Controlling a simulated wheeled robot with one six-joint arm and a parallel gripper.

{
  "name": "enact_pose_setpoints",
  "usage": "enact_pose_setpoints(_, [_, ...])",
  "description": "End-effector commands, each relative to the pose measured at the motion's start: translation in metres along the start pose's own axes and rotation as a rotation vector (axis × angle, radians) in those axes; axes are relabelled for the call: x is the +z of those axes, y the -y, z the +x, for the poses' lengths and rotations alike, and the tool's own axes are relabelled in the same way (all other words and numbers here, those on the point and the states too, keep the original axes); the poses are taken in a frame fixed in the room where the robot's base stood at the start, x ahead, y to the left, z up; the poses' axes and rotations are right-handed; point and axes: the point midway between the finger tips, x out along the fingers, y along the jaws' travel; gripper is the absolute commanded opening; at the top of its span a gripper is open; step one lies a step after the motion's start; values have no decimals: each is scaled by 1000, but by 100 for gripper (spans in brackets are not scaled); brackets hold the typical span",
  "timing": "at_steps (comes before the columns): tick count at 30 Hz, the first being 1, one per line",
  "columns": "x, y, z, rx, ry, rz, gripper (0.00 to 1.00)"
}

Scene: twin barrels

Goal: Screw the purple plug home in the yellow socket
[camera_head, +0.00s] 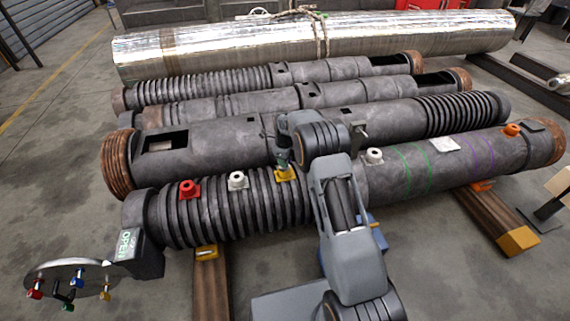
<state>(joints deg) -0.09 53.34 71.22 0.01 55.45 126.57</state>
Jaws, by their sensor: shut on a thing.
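The yellow socket (286,175) sits on top of the near dark barrel (385,185), on its ribbed stretch left of my arm. My gripper (283,162) points down directly over this socket, with its fingertips at or just above the socket's mouth. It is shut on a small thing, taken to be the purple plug. The plug itself is hidden by the jaws, and I cannot tell how deep it sits in the socket or whether it is straight.
Red (187,189), white (236,181), second white (374,156) and orange (512,130) fittings stand along the same barrel. A round tray (45,275) with several coloured plugs is at lower left, near an OPEN sign (128,244). More barrels and a foil-wrapped pipe (230,48) lie behind.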

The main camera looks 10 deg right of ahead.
Motion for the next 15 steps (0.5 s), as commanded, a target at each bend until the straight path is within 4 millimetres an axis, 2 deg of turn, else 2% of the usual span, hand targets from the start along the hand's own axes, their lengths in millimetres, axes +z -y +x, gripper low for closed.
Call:
enact_pose_setpoints(3, [0,0,0,0,0,-2,0])
enact_pose_setpoints(4, [0,0,0,0,0,-2,18])
enact_pose_setpoints(12, [0,0,0,0,0,-4,43])
enact_pose_setpoints(15, [0,0,0,0,0,-4,45])
